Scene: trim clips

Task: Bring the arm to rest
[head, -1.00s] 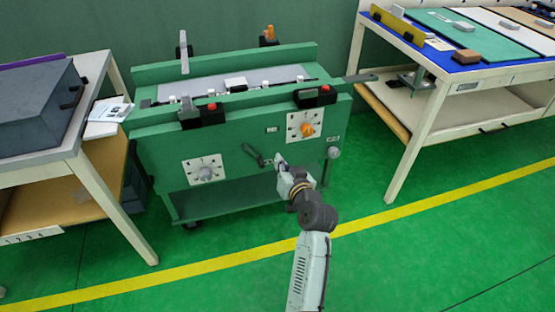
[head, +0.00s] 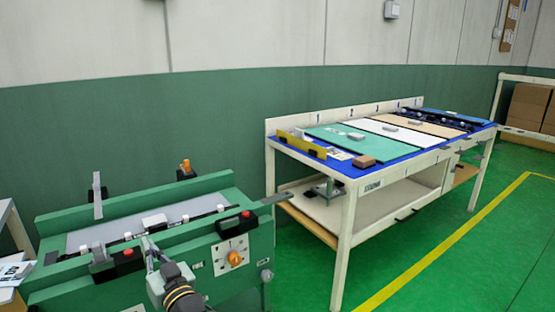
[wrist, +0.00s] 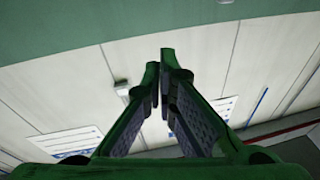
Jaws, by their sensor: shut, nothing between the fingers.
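My gripper (head: 150,255) shows at the lower left of the head view, raised in front of the green machine (head: 215,260). In the wrist view my gripper (wrist: 160,85) has its two fingers together at the tips, with nothing between them. The wrist camera looks toward the pale wall, and no object is close to the fingers. My forearm is mostly cut off by the bottom edge of the head view.
The green machine carries a dial with an orange knob (head: 235,258) and dark blocks with red buttons. A white workbench (head: 345,245) with blue top and coloured boards stands to the right. Green floor (head: 480,275) is clear in front of the bench.

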